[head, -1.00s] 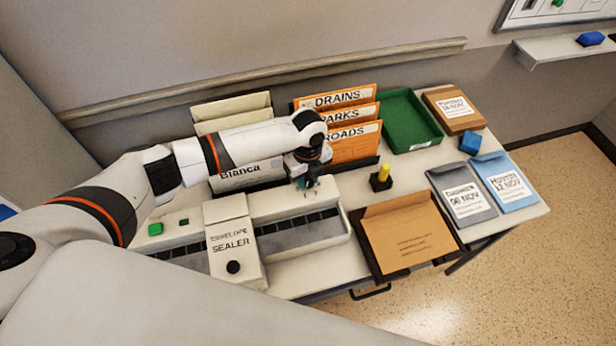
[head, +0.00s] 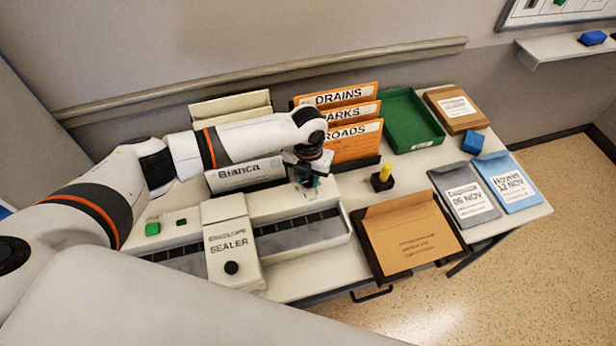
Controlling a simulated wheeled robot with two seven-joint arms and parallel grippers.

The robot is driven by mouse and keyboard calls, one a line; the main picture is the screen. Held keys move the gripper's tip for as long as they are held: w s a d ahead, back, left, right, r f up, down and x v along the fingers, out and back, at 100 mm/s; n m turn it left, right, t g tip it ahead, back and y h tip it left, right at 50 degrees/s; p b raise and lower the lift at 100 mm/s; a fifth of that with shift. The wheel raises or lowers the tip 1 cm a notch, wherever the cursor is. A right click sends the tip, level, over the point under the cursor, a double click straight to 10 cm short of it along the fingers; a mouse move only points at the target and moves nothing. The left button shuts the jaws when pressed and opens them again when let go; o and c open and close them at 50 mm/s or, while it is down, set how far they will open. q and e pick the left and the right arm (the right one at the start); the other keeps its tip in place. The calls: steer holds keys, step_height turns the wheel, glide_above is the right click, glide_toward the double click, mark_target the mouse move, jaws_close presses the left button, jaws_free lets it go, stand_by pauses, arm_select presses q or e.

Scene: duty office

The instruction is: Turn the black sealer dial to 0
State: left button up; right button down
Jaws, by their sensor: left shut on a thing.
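The white envelope sealer (head: 225,215) stands on the left of the table, with a long dark slot along its front. My left gripper (head: 306,187) points down at the sealer's back right part, near the folders. A round black spot (head: 231,267) shows on the sealer's front, away from the gripper. My right gripper is out of view.
A green button (head: 152,229) is on the sealer's left. Orange folders (head: 352,142) stand behind the gripper. To the right are a black stand with a yellow top (head: 382,177), a brown envelope (head: 412,237), a green tray (head: 440,140) and a blue block (head: 473,142).

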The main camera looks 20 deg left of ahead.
arm_select(q)
steer(key=shift+m, duration=0.8)
steer(key=o, duration=1)
steer(key=shift+c, duration=0.2)
steer(key=shift+r, duration=0.1)
step_height(320, 180, up, 12)
steer(key=b, duration=0.3)
